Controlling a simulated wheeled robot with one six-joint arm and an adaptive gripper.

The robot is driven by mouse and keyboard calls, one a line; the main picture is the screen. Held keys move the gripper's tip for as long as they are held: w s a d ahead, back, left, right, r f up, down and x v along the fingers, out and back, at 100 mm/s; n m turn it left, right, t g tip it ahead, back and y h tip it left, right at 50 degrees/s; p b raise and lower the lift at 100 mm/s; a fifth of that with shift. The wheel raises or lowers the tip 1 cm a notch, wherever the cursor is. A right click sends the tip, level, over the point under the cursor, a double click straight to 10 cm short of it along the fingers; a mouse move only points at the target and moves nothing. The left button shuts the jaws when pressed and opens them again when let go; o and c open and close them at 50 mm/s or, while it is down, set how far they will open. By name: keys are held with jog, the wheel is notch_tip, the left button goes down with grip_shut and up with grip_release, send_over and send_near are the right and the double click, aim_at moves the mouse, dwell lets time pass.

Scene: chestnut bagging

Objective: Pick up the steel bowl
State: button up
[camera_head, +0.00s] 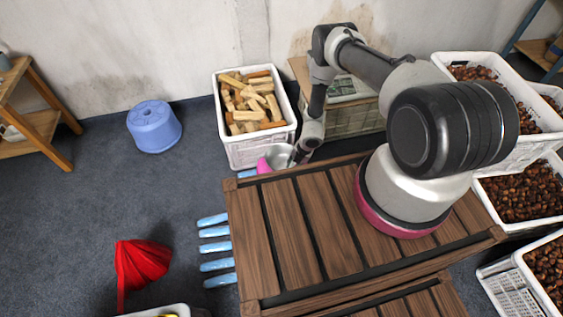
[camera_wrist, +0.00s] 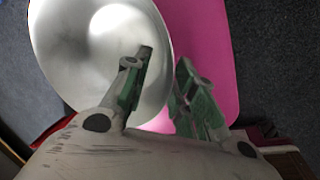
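The steel bowl (camera_wrist: 85,50) fills the upper left of the wrist view, its shiny inside facing the camera. In the head view only part of the bowl (camera_head: 281,157) shows, beyond the table's far edge and partly behind my gripper (camera_head: 297,158). In the wrist view my gripper (camera_wrist: 165,62) has its fingers apart. The left finger reaches over the inside of the bowl and the right finger is outside it, with the rim between them. Contact with the rim cannot be made out. A pink surface (camera_wrist: 205,45) lies behind the bowl.
The slatted wooden table (camera_head: 322,262) stands before the bowl. A white crate of wood blocks (camera_head: 257,155) is just behind. Crates of chestnuts (camera_head: 515,200) line the right. A blue stool (camera_head: 154,127) and a red item (camera_head: 141,266) stand on open floor at left.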

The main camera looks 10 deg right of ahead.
grip_shut()
jog(key=shift+r, duration=0.1)
